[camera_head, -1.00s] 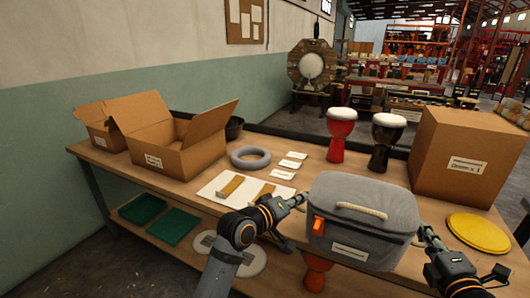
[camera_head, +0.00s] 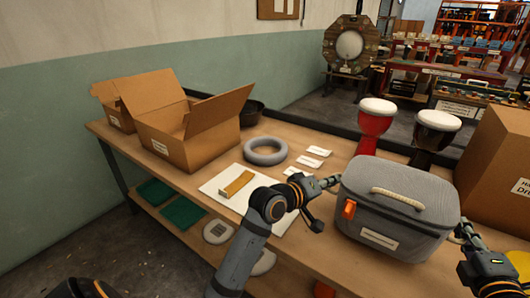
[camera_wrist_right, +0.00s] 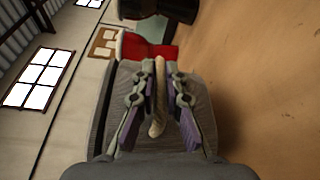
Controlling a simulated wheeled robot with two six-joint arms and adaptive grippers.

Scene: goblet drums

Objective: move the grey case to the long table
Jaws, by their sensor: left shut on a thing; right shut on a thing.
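The grey case (camera_head: 395,205), with a pale rope handle, an orange latch and a white label, is upright at the near right of the long wooden table (camera_head: 320,232) in the head view. I cannot tell whether it rests on the table or is just above it. My left gripper (camera_head: 333,182) is shut on its left end; the fingertips are small there. My right gripper (camera_head: 463,232) is shut on its right end. In the right wrist view, the right fingers (camera_wrist_right: 160,100) flank a pale rope (camera_wrist_right: 158,95) against the grey fabric of the case.
Open cardboard boxes (camera_head: 185,142), a grey ring (camera_head: 264,151) and white cards stand left on the table. A red drum (camera_head: 374,126) and a dark drum (camera_head: 432,138) stand behind the case. A large carton (camera_head: 496,165) is close on its right.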

